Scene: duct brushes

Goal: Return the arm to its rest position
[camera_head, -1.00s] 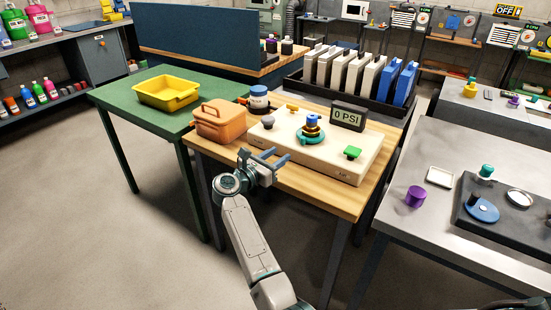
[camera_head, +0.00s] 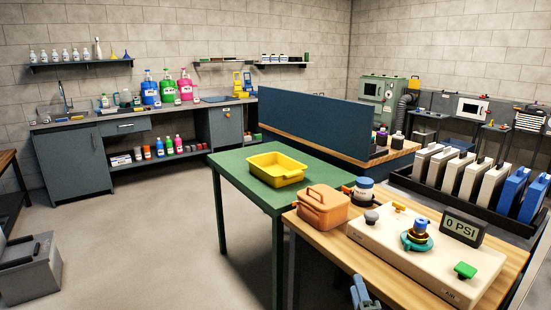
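My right gripper (camera_head: 363,294) shows only in part at the bottom edge, in front of the wooden bench (camera_head: 340,257). No object shows in it, and its fingers are too cut off to tell how far apart they are. The rest of the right arm is below the picture. My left gripper is not in view. No duct brush can be made out.
On the wooden bench are an orange case (camera_head: 322,208), a jar (camera_head: 364,189) and a pale test panel (camera_head: 395,262) with a "0 PSI" display (camera_head: 463,227). A green table (camera_head: 238,169) holds a yellow tray (camera_head: 277,170).

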